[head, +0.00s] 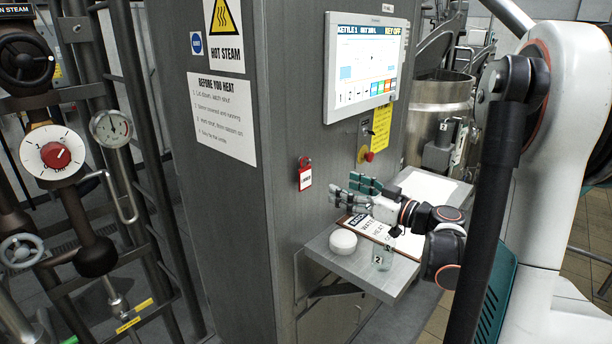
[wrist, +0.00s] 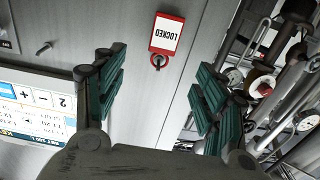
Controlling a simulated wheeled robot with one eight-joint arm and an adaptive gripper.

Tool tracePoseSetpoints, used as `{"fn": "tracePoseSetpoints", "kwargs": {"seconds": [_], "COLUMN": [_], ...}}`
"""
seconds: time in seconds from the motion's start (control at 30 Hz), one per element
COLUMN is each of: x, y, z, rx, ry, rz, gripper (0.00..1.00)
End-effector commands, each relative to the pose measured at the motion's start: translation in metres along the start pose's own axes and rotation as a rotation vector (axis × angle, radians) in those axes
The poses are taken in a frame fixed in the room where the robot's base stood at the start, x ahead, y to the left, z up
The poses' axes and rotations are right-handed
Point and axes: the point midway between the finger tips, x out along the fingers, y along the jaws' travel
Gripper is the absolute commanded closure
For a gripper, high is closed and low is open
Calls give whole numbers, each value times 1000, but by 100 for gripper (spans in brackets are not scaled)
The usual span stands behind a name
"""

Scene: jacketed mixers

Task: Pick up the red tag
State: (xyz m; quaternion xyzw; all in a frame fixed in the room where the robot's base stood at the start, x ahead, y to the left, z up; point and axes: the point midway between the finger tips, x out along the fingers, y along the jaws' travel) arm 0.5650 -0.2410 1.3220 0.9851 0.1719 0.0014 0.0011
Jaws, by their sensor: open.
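My gripper (head: 366,184) is open and empty, above the small shelf and to the right of the tag. In the wrist view my gripper's teal fingers (wrist: 158,85) stand apart on either side of the tag, which lies beyond them; they do not touch it.
The shelf (head: 390,281) holds a white round lid (head: 343,242), a clipboard (head: 361,228) and a small glass (head: 383,259). The control screen (head: 366,61) and a red button (head: 368,156) are on the cabinet. Pipes with a red-knobbed dial (head: 55,155) stand at left.

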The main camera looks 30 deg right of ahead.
Motion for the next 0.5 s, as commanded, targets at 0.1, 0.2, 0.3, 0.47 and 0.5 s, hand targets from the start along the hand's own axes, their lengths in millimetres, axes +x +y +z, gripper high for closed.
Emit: {"fn": "tracePoseSetpoints", "kwargs": {"seconds": [0.1,0.2,0.3,0.47,0.5], "x": [25,44,59,71,72], "y": [-3,-3,-2,-2,-2], "z": [0,1,1,1,1], "rx": [1,2,2,2,2], "ry": [-1,-1,-1,-1,-2], "rz": [-7,-7,-6,-4,-3], "gripper": [35,35,35,35,35]}}
